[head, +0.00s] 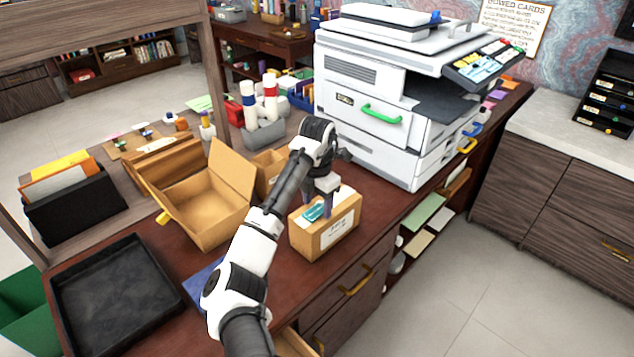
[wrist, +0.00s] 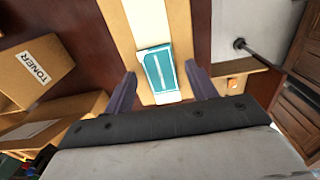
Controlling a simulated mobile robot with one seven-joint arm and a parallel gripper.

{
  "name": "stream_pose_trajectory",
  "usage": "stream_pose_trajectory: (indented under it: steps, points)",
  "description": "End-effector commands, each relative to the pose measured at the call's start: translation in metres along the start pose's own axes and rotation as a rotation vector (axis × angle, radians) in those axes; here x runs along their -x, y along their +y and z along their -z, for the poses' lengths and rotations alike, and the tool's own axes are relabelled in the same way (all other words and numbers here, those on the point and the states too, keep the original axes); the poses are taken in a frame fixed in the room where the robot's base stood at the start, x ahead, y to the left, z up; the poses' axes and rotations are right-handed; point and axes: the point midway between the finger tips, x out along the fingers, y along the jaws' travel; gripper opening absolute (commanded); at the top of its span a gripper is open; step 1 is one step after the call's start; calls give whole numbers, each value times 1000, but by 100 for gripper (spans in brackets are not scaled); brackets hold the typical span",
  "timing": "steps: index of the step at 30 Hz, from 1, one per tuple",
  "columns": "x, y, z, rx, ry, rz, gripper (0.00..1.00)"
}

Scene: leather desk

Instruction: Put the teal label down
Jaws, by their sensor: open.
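The teal label (wrist: 160,74) lies flat on top of a cardboard box, on the box's pale strip. It also shows in the head view (head: 314,211), partly hidden by my gripper. The cardboard box (head: 325,238) stands closed on the brown desk, with a white label on its side; its top also shows in the wrist view (wrist: 182,22). My gripper (wrist: 160,88) is open above the box. Its two fingers stand to the left and right of the teal label, with a gap on each side. In the head view my gripper (head: 324,202) points down at the box top.
An open cardboard box (head: 210,205) stands left of my arm, and a black tray (head: 112,290) lies at the front left. A smaller box marked TONER (wrist: 38,70) is left in the wrist view. A white copier (head: 375,105) stands close behind on the right.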

Motion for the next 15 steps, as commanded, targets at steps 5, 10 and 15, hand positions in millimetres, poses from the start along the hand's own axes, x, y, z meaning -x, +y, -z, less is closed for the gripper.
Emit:
stream_pose_trajectory:
  steps: [5,10,15]
  points:
    - [32,2,0,-1,-1,-8,56]
    - [66,2,1,1,-1,-9,56]
    - [96,1,0,0,-1,-7,56]
